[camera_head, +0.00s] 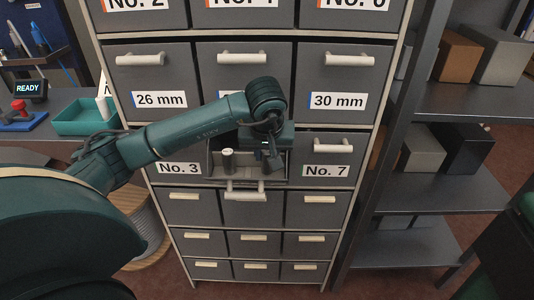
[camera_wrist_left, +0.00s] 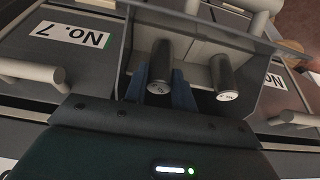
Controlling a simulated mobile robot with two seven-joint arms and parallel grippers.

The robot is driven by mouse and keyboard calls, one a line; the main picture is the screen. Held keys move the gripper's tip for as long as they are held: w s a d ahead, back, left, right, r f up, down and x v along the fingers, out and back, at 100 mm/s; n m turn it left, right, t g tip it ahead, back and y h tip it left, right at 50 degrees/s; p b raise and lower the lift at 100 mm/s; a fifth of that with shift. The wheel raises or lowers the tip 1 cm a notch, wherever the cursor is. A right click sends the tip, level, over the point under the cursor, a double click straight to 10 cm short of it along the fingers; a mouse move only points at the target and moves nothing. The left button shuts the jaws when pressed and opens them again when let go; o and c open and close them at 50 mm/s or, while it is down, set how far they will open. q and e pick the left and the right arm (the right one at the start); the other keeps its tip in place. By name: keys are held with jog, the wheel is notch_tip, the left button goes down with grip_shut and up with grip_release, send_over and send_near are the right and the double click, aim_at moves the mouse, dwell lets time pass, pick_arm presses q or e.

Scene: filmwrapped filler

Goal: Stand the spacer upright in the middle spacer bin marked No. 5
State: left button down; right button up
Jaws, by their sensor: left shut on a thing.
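The middle bin (camera_head: 215,172), between the bins marked No. 3 and No. 7, is pulled out and open at the top; its own label is not readable. My left gripper (camera_head: 267,157) reaches down into its right part. In the left wrist view, its blue fingers (camera_wrist_left: 160,92) are shut on a dark cylindrical spacer (camera_wrist_left: 160,68) with its end towards the camera. The held spacer looks roughly upright; whether it touches the bin floor cannot be told. A second dark spacer (camera_head: 228,160) stands apart on the left in the bin, also seen in the left wrist view (camera_wrist_left: 223,78). My right gripper is not in view.
Closed drawers surround the bin, with white handles such as the one on the No. 7 bin (camera_head: 333,147). A metal shelf (camera_head: 430,187) with boxes stands at the right. A bench with a teal tray (camera_head: 82,117) is at the left.

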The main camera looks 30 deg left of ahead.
pick_arm(q)
jog(key=shift+w+a+f, duration=0.1)
jog(key=shift+w+f, duration=0.05)
jog(key=shift+f, duration=0.2)
jog(key=shift+f, duration=0.1)
jog(key=c, duration=1.1)
grip_release()
jog(key=shift+c, duration=0.2)
